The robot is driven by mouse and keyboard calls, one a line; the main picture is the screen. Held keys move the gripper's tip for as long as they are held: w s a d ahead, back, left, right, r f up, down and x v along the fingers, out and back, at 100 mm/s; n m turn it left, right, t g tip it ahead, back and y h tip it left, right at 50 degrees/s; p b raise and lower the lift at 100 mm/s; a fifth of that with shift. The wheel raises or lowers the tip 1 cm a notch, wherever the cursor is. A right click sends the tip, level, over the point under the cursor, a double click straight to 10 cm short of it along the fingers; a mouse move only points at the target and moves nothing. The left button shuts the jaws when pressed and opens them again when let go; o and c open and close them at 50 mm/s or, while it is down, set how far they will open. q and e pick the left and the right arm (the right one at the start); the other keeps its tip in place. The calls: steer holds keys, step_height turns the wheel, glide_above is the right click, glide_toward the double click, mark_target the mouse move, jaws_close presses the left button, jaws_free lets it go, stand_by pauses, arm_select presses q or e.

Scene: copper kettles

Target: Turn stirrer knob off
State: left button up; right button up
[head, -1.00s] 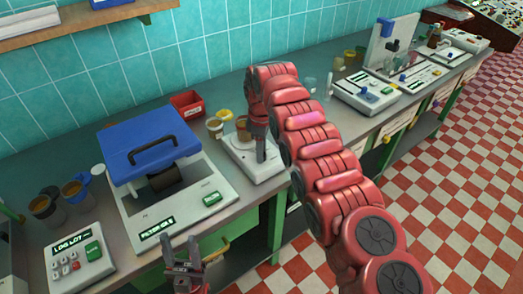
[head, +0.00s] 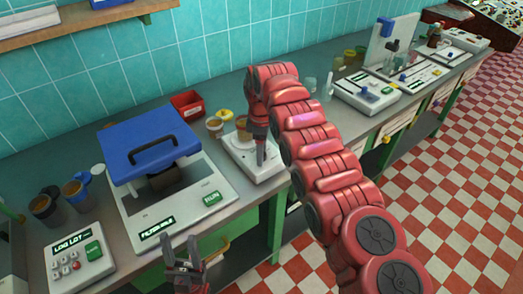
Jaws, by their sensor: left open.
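A small white stirrer unit (head: 270,172) stands on the bench at the middle. A cup with amber contents (head: 242,129) stands at its back left. My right gripper (head: 261,155) points straight down over the unit's front part, its tips close to the top surface; I cannot tell whether they touch. The knob is not visible, probably hidden behind this gripper. The fingers are seen edge-on, so their opening is unclear. My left gripper (head: 181,252) is open and empty, low in front of the bench's front edge, away from the stirrer.
A white machine with a blue lid (head: 150,143) stands left of the stirrer. A keypad box (head: 80,262) is at front left. A red bin (head: 187,104) and small cups are behind. Another white device (head: 366,96) stands to the right, beyond my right arm.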

step_height(320, 180, up, 3)
steer(key=shift+a+f, duration=0.1)
step_height(320, 180, up, 15)
steer(key=p, duration=1.4)
steer(key=shift+f, duration=0.2)
steer(key=shift+s+f, duration=0.1)
